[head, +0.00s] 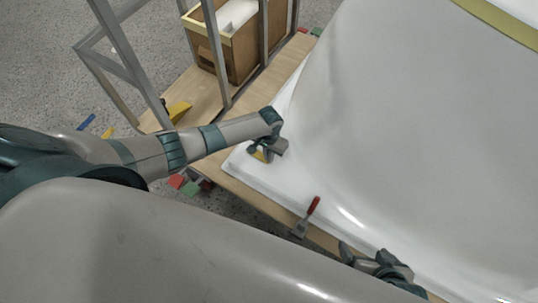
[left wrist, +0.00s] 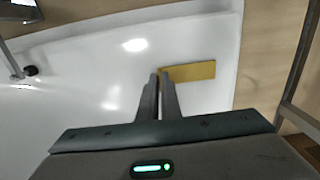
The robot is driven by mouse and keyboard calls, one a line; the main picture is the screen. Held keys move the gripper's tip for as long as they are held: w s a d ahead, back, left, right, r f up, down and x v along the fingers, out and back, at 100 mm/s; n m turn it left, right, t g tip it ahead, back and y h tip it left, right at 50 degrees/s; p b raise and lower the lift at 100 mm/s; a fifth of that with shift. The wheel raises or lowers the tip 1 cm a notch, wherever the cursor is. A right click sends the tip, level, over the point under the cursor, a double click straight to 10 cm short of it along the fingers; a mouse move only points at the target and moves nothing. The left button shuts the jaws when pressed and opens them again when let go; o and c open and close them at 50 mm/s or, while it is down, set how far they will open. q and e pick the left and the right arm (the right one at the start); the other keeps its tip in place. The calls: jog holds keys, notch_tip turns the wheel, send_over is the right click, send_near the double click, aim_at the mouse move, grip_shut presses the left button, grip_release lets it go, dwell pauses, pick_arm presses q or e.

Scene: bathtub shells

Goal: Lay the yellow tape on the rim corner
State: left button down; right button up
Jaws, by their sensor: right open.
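A short flat yellow tape (left wrist: 190,71) is at the corner of the white rim (left wrist: 110,62) in the left wrist view. A bit of the tape shows beneath my left gripper in the head view (head: 260,156). My left gripper (left wrist: 160,76) is nearly closed, with the tape's left end at its fingertips. The tape extends to the right of the fingers, and I cannot tell whether its underside touches the rim. My right gripper (head: 364,256) is open and empty above the rim's front edge, lower right in the head view.
A red-handled tool (head: 307,217) sits on the rim edge between my grippers. The large white shell (head: 415,140) fills the right side. Behind stand a metal frame (head: 213,50) and a wooden box (head: 240,55). Coloured pieces (head: 190,187) lie below the board.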

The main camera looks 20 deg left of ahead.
dwell(0.5)
pick_arm(q)
jog(key=c, duration=1.9)
grip_release()
jog(key=shift+o, duration=0.7)
jog(key=o, duration=0.4)
jog(key=shift+c, duration=0.2)
